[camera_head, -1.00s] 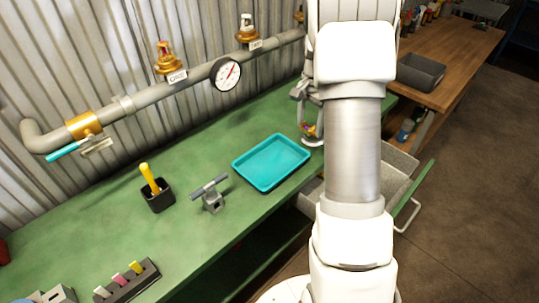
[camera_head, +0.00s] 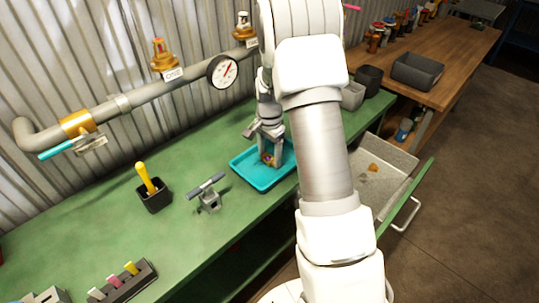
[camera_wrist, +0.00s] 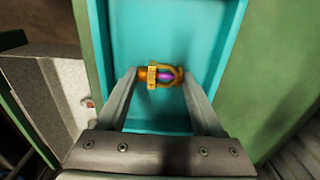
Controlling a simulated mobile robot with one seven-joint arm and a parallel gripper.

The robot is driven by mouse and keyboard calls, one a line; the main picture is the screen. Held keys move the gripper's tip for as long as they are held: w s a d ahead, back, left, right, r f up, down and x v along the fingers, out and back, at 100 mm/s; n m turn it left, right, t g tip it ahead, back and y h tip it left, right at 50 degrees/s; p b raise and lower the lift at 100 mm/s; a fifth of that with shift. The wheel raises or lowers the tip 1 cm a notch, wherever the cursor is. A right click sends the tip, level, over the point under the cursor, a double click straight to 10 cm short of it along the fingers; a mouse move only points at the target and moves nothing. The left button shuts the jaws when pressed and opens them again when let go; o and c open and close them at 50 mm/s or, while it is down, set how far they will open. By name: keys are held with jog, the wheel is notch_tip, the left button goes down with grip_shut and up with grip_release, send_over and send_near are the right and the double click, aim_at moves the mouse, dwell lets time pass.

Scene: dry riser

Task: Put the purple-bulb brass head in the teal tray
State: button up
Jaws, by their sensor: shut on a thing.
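The purple-bulb brass head (camera_wrist: 160,76) is between my gripper's fingertips in the wrist view, its purple bulb inside a brass frame. It also shows small in the head view (camera_head: 267,158). My gripper (camera_wrist: 160,80) is shut on it, and the head lies crosswise between the fingers. The teal tray (camera_head: 262,183) lies on the green bench, and my gripper (camera_head: 268,160) is over its inside. In the wrist view the tray's floor (camera_wrist: 165,30) shows behind the head. I cannot tell whether the head touches the tray floor.
An open grey drawer (camera_head: 395,165) juts out right of the tray. A grey clamp (camera_head: 209,193) and a black pot with a yellow-handled tool (camera_head: 153,192) stand to the left. A pipe with a gauge (camera_head: 223,72) runs along the wall behind.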

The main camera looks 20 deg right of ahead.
aim_at(269, 160)
jog(key=shift+f, duration=0.2)
jog(key=o, duration=1.5)
jog(key=shift+r, duration=0.1)
jog(key=shift+o, duration=0.2)
jog(key=shift+r, duration=0.1)
notch_tip(269, 160, up, 12)
jog(key=p, duration=0.2)
jog(key=s+a+r+n+t, duration=0.1)
jog(key=s+a+r+n, duration=0.2)
jog(key=s+r, duration=0.25)
jog(key=s+a+r+n+t, duration=0.1)
jog(key=s+a+r+n, duration=0.25)
jog(key=r, duration=0.35)
jog(key=s+a+r+n+t, duration=0.1)
jog(key=s+a+n, duration=0.1)
jog(key=s, duration=0.6)
jog(key=s+a+r+n+t, duration=0.2)
jog(key=s+n, duration=0.3)
jog(key=s, duration=0.4)
jog(key=shift+t, duration=0.3)
